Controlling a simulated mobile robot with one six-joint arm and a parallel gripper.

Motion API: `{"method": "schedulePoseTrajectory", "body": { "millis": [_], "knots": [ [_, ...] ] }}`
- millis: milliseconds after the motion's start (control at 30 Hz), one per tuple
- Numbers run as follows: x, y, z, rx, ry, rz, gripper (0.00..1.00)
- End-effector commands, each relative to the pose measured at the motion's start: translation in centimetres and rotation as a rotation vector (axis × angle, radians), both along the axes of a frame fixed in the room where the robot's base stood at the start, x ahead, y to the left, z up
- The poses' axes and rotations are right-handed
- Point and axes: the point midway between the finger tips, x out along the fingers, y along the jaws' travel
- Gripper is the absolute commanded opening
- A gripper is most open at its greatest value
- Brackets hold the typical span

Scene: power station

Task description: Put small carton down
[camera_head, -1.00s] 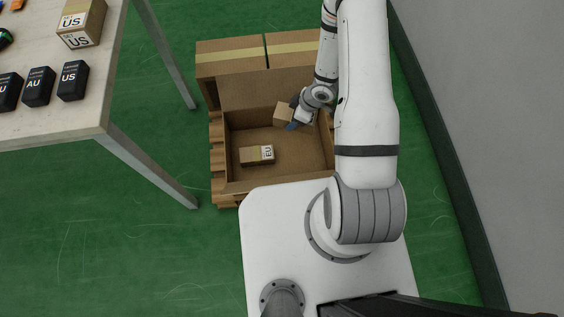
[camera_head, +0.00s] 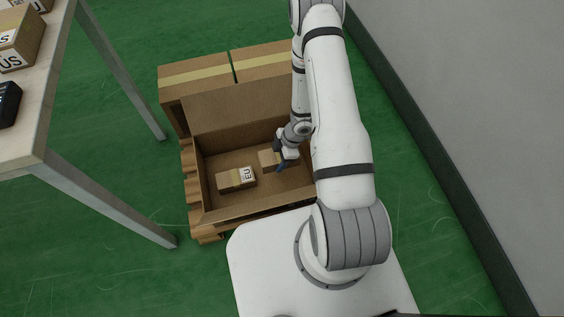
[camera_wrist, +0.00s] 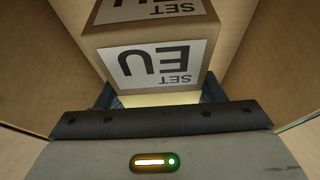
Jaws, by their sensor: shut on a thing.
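A small brown carton (camera_head: 268,160) is held by my gripper (camera_head: 284,165) inside the large open box (camera_head: 208,215). In the wrist view the held carton (camera_wrist: 205,78) fills the space between the jaws (camera_wrist: 160,99) and shows a white "SET EU" label. My gripper is shut on it. Whether the carton touches the box floor cannot be told. Another small carton (camera_head: 230,180) with an EU label lies on the box floor, to the left of the held one and apart from it.
The open box stands on a wooden pallet (camera_head: 207,232) beside taped closed boxes (camera_head: 195,77) behind it. A table (camera_head: 50,120) with cartons and black items is at the left. A grey wall (camera_head: 470,100) runs along the right. Green floor is free between table and pallet.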

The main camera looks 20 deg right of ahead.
Motion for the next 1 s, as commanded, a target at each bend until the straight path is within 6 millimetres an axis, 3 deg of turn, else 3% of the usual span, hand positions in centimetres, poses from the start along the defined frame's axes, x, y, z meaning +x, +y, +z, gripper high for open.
{"method": "schedulePoseTrajectory", "body": {
  "millis": [33, 133, 900, 933, 1000],
  "knots": [
    [-0.1, 0.0, -1.3, 0.001, 0.002, 0.001, 0.29],
    [0.0, 0.0, -2.6, 0.0, 0.001, -0.001, 0.29],
    [-0.1, 0.2, -3.9, 0.004, 0.002, 0.003, 0.29],
    [-0.1, 0.2, -3.9, 0.003, 0.003, 0.003, 0.63],
    [-0.2, 0.2, -3.9, 0.003, 0.003, 0.003, 0.69]
  ]
}}
